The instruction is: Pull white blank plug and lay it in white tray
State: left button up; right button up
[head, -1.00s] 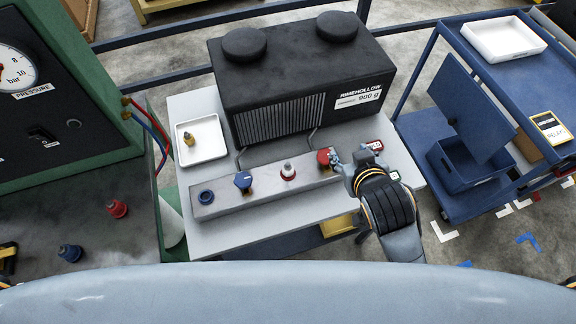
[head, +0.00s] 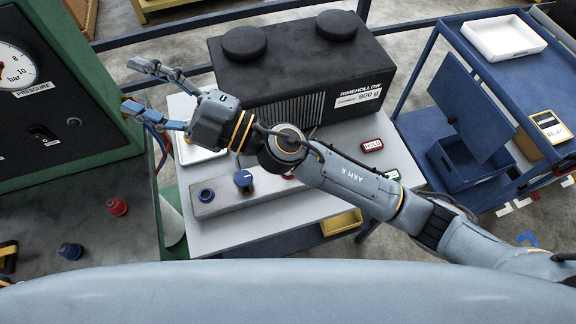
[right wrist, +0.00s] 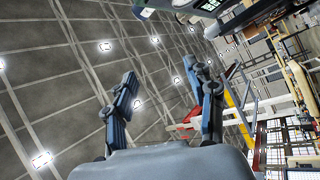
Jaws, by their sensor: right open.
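My right gripper (head: 131,84) is open and empty, its fingers pointing left near the green pressure panel. In the right wrist view its two spread fingers (right wrist: 166,100) show against the ceiling. My right forearm crosses above the grey block (head: 222,203) and hides most of its right half, including the white plug; only a sliver of red ring (head: 287,177) shows below the arm. The white tray (head: 203,157) on the bench is largely covered by the gripper's body; whether the brass fitting is in it is hidden. My left gripper is not in view.
A blue knob (head: 243,179) and a blue ring (head: 206,195) sit on the block. The black chiller (head: 300,75) stands behind. Red (head: 117,207) and blue (head: 70,251) caps lie on the left bench. A blue trolley (head: 495,75) with another white tray (head: 503,38) stands right.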

jog(key=s+a+f+n+g+h, duration=0.3)
jog(key=s+a+f+n+g, duration=0.15)
jog(key=f+n+g, duration=0.2)
jog(key=s+d+f+n+g+h, duration=0.1)
jog(key=d+f+n+g+h, duration=0.15)
jog(key=f, duration=0.35)
jog(key=s+d+f+n+g+h, duration=0.1)
jog(key=f+n+h, duration=0.2)
jog(key=f+h, duration=0.15)
jog(key=w+d+f+t+h, duration=0.2)
jog(key=w+d+f+h, duration=0.5)
jog(key=d+f, duration=0.4)
jog(key=w+d+t+h, duration=0.1)
jog(key=w+d, duration=0.1)
jog(key=d, duration=0.1)
jog(key=w+d+h, duration=0.2)
jog(key=w+d, duration=0.1)
jog(key=d, duration=0.1)
jog(key=w+d+f+t+h, duration=0.1)
jog(key=w+d, duration=0.2)
jog(key=shift+d+t+h, duration=0.3)
jog(key=shift+d, duration=0.05)
jog(key=shift+f, duration=0.1)
